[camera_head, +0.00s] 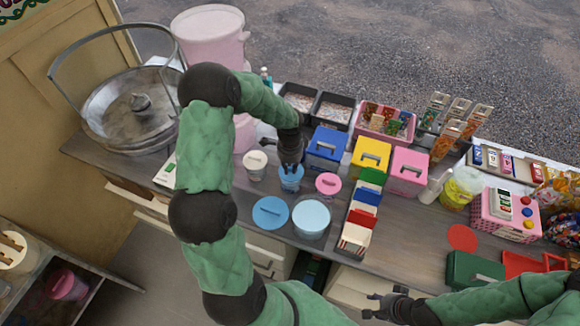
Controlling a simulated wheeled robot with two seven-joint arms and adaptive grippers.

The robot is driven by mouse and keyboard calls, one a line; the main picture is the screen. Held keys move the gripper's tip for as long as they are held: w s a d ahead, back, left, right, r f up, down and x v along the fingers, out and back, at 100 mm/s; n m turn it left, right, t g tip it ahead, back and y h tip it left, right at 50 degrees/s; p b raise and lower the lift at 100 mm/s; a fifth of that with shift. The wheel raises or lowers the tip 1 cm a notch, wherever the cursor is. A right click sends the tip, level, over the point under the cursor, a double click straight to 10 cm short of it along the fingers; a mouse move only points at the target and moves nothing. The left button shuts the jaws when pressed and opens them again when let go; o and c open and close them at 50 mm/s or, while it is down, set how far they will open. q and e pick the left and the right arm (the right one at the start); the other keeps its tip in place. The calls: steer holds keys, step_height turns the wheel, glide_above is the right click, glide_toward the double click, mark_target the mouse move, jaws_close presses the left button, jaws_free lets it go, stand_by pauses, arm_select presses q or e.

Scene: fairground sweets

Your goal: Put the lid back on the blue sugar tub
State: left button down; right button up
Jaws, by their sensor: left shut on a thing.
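A small blue tub (291,184) stands on the counter. My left gripper (291,166) is directly above it, shut on what looks like the blue lid's handle; the fingers hide most of the lid, and I cannot tell whether the lid touches the rim. A larger light-blue tub (312,220) stands in front, with a flat, round blue lid (270,212) lying to its left. My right gripper (376,306) is low at the counter's front side, with its fingers apart and empty.
A white tub (254,166) stands left of the small blue tub, and a pink lid (328,184) lies to its right. Blue (326,148), yellow (371,157) and pink (409,171) boxes stand behind and right. A large metal pan (130,110) is at left.

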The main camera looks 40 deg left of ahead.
arm_select(q)
steer(key=c, duration=0.7)
jaws_free()
steer(key=shift+o, duration=0.2)
steer(key=shift+r, duration=0.15)
steer(key=shift+r+p, duration=2.45)
steer(key=shift+r, duration=0.95)
jaws_close()
